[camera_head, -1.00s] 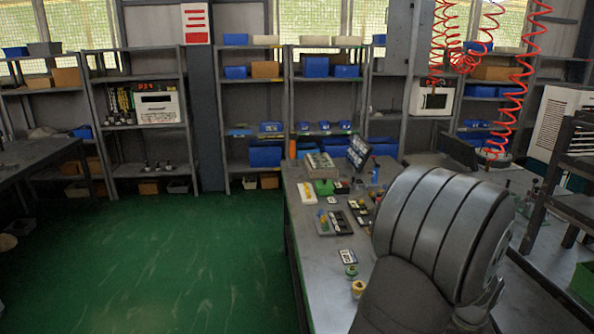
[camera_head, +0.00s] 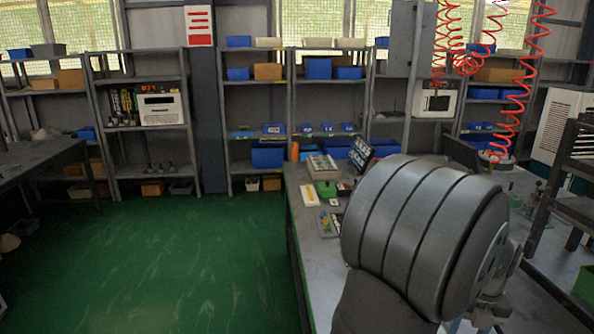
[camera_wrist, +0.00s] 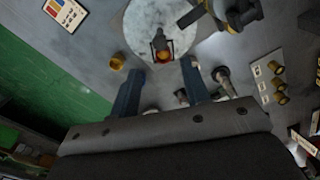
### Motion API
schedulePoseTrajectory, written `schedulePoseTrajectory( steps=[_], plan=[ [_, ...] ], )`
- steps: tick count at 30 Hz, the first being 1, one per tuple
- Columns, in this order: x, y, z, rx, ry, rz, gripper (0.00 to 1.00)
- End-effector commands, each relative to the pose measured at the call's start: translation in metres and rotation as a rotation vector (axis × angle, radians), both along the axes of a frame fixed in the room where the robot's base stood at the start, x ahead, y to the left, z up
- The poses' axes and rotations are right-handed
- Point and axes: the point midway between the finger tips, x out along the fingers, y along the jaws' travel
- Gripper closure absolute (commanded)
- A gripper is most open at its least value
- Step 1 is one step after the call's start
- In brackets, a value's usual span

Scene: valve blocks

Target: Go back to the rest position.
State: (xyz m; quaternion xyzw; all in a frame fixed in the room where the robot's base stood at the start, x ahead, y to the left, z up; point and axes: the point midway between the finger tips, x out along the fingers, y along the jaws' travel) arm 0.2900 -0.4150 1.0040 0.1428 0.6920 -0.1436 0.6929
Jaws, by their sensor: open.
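My gripper (camera_wrist: 161,78) shows in the wrist view, its two dark blue fingers apart with nothing held between them. Beyond the fingertips is a pale round plate (camera_wrist: 145,22) with a small dark fitting with an orange end (camera_wrist: 163,52) on its edge. In the head view my large grey arm link covers the front right of the workbench (camera_head: 312,252), and the gripper itself is hidden there.
In the wrist view a dark valve part with brass ends (camera_wrist: 236,16), a small brass cup (camera_wrist: 117,62), a plate with brass fittings (camera_wrist: 268,82) and a colored card (camera_wrist: 66,12) lie around the fingers. Green floor (camera_head: 160,260) is open left of the bench. Shelves (camera_head: 252,130) stand behind.

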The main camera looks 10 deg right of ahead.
Motion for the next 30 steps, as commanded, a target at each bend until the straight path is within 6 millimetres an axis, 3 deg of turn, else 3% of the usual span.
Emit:
schedulePoseTrajectory(
  steps=[13, 15, 30],
  plan=[
    [0.000, 0.000, 0.092, -0.004, -0.002, -0.001, 0.57],
    [-0.001, 0.001, 0.068, 0.005, 0.003, 0.000, 0.57],
    [-0.001, 0.001, -0.033, 0.006, 0.004, 0.000, 0.57]
  ],
)
